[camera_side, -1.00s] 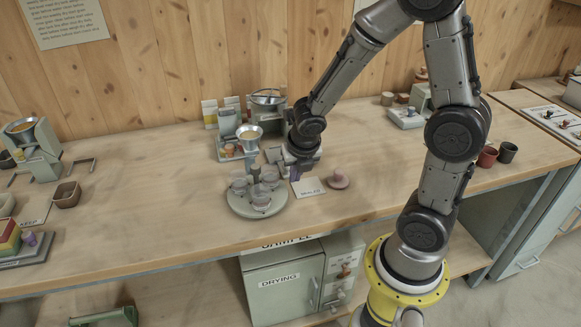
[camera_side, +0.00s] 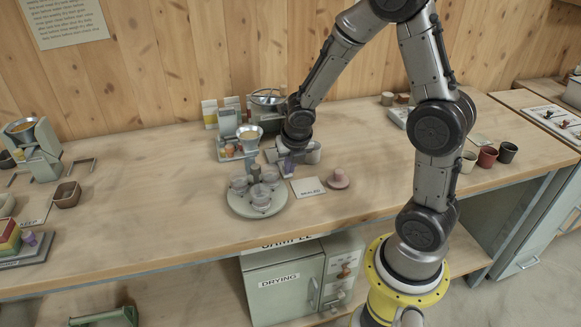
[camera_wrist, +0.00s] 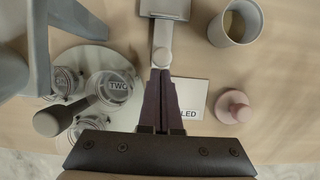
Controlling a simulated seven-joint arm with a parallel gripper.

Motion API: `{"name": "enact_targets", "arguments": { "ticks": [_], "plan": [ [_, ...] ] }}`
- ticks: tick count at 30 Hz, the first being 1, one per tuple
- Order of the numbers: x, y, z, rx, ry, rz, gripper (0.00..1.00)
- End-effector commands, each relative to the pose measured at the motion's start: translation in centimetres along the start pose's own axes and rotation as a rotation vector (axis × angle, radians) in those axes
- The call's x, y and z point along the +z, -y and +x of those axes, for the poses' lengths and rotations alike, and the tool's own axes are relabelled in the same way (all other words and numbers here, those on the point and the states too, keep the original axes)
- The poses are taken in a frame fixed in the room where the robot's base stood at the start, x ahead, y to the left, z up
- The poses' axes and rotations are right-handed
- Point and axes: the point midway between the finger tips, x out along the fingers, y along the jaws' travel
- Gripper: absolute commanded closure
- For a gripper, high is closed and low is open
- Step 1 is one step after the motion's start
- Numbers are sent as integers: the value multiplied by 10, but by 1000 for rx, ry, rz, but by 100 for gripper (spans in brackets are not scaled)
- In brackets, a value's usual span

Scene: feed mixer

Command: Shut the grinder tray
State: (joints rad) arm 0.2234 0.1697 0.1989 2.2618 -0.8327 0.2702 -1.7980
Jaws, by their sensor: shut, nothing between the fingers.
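In the wrist view a pale grey tray (camera_wrist: 165,8) shows at the top edge, cut off by the frame, with a rounded handle (camera_wrist: 162,57) pointing down toward me. My gripper (camera_wrist: 160,74) is shut and empty, its dark purple fingertips right at the handle's end; I cannot tell whether they touch. In the side view my gripper (camera_side: 288,168) is low over the bench, in front of the green grinder with a metal bowl on top (camera_side: 268,98). My wrist hides most of the tray and the grinder's front there, so how far the tray stands out is unclear.
A round plate with lidded jars (camera_side: 258,200) stands left of my gripper, and a funnel stand (camera_side: 248,135) behind it. A grey cup (camera_wrist: 237,22) is close on the right. A "SEALED" card (camera_side: 308,187) and pink knobbed lid (camera_side: 337,179) lie in front.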

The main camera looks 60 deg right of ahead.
Motion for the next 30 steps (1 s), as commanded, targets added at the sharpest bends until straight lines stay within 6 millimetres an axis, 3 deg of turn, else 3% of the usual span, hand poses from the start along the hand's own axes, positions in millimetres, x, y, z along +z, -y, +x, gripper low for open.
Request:
{"name": "enact_targets", "arguments": {
  "ticks": [15, 30],
  "plan": [
    [91, 1, 37, -2, 1, 3, 100],
    [101, 0, 39, 3, 7, 0, 100]
  ]
}}
